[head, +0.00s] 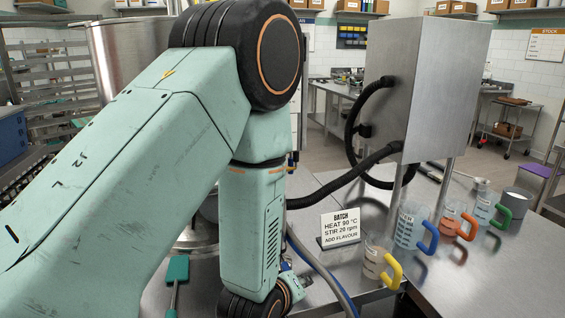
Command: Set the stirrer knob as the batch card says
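The batch card (340,228) stands upright on the steel bench, right of my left arm. It reads "BATCH", "HEAT 90 °C", "STIR 20 rpm", "ADD FLAVOUR". A large steel vessel (118,58) shows at the upper left, mostly hidden behind my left arm. No stirrer knob shows in this view; my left arm covers much of the left and middle. The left arm's wrist runs down to the bottom edge, and its gripper is not in view. My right arm and gripper are not in view.
Several clear jugs with coloured handles, including a yellow-handled one (380,262), stand right of the card. A steel box (424,85) with black hoses stands behind. A teal-headed tool (177,270) lies at lower left. The bench (490,280) at lower right is clear.

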